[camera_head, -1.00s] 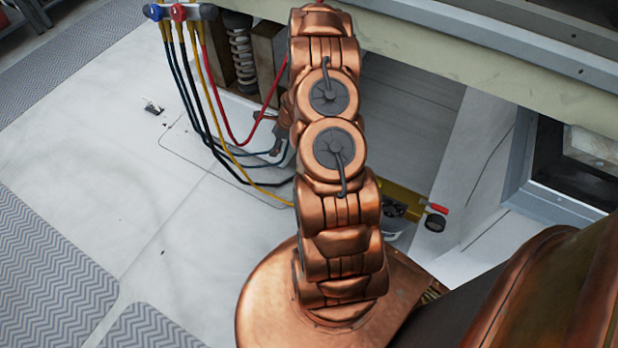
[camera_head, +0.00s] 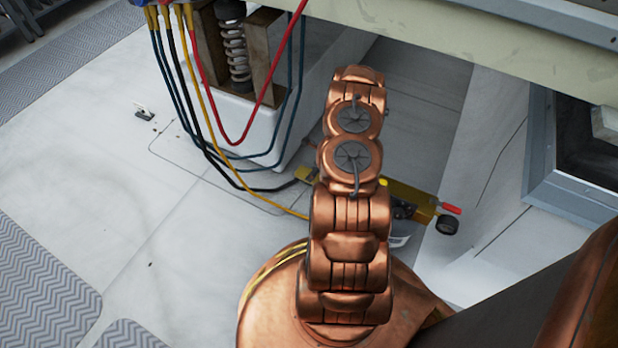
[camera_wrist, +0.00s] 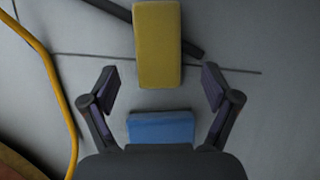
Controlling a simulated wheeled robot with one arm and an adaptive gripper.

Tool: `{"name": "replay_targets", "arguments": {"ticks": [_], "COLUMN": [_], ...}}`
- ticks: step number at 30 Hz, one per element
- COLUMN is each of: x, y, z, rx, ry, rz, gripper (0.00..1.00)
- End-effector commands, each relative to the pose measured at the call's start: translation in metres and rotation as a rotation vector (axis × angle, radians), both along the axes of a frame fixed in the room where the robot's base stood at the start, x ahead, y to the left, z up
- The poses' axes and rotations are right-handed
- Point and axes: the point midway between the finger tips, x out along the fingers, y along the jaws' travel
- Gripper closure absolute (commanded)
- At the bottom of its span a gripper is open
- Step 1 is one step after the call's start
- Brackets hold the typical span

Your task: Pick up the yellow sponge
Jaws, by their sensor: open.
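The yellow sponge (camera_wrist: 157,45) shows in the wrist view as an upright yellow block at the top centre, on the light grey floor. My gripper (camera_wrist: 158,78) is open and empty in the wrist view. Its two fingers stand to the left and right of the sponge's lower end, with clear space on both sides; the distance in depth is hard to tell.
A blue block (camera_wrist: 162,127) lies between the finger bases in the wrist view. A yellow hose (camera_wrist: 60,90) runs along the left, and a dark hose passes behind the sponge. In the head view, a yellow tool with a red handle (camera_head: 425,203) lies right of my arm, and coloured hoses (camera_head: 205,110) hang at left.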

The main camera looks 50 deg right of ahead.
Motion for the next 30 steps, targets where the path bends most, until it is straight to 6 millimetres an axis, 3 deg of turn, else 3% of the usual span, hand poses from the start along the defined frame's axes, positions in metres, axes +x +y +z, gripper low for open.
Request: {"name": "replay_targets", "arguments": {"ticks": [12, 21, 30], "x": [0.010, 0.012, 0.012], "y": [0.006, 0.006, 0.006], "z": [-0.047, -0.048, -0.047], "rx": [0.002, 0.001, 0.001], "ry": [0.002, 0.000, 0.000], "rz": [0.000, -0.001, -0.001], "gripper": [0.12, 0.14, 0.45]}}
